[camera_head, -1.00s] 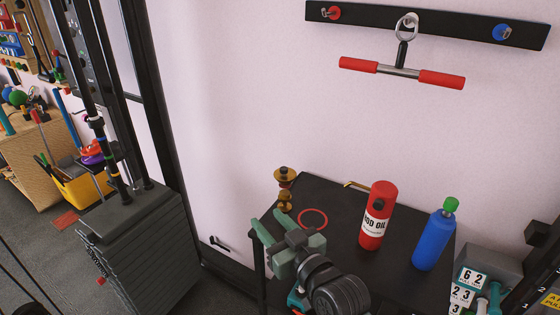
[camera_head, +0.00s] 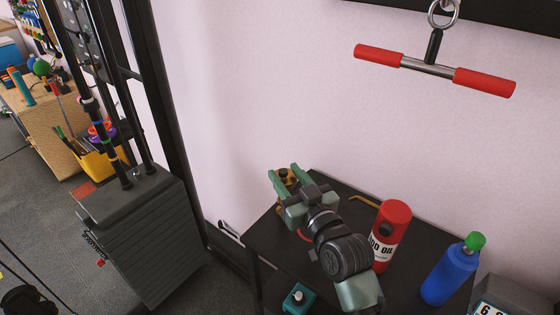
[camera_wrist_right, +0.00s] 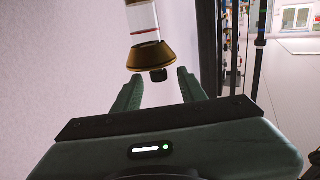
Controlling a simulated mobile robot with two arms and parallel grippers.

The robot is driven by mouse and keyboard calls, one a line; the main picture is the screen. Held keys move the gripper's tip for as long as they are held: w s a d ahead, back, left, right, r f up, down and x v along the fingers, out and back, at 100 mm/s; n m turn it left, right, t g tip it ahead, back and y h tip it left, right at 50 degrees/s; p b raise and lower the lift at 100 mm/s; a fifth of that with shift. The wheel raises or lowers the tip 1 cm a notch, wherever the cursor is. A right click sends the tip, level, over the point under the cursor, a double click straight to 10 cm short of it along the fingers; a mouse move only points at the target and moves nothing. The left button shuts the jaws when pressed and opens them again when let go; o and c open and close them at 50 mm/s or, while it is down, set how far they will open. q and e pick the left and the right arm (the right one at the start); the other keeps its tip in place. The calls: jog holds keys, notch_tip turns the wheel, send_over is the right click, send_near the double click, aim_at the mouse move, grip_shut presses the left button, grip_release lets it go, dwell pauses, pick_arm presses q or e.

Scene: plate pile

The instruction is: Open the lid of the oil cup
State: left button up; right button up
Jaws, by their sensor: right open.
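The oil cup (camera_head: 287,177) is a small brass piece at the back left corner of the black table. My right gripper (camera_head: 284,170) is in front of it and hides part of it. In the right wrist view the oil cup (camera_wrist_right: 149,57) shows a clear glass body with a red line, a brass end and a small black knob. The fingers of my right gripper (camera_wrist_right: 159,77) are open, one on each side of the knob, with gaps visible. They do not grip it. The cup's lid looks closed. My left gripper is not in view.
A red oil bottle (camera_head: 391,226) and a blue bottle with a green cap (camera_head: 451,269) stand on the black table (camera_head: 345,187), right of my arm. A pink wall (camera_head: 240,120) rises close behind. A weight stack (camera_head: 150,240) stands left.

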jog(key=x, duration=0.4)
jog(key=shift+w+a, duration=0.2)
jog(key=shift+w, duration=0.2)
jog(key=shift+c, duration=0.2)
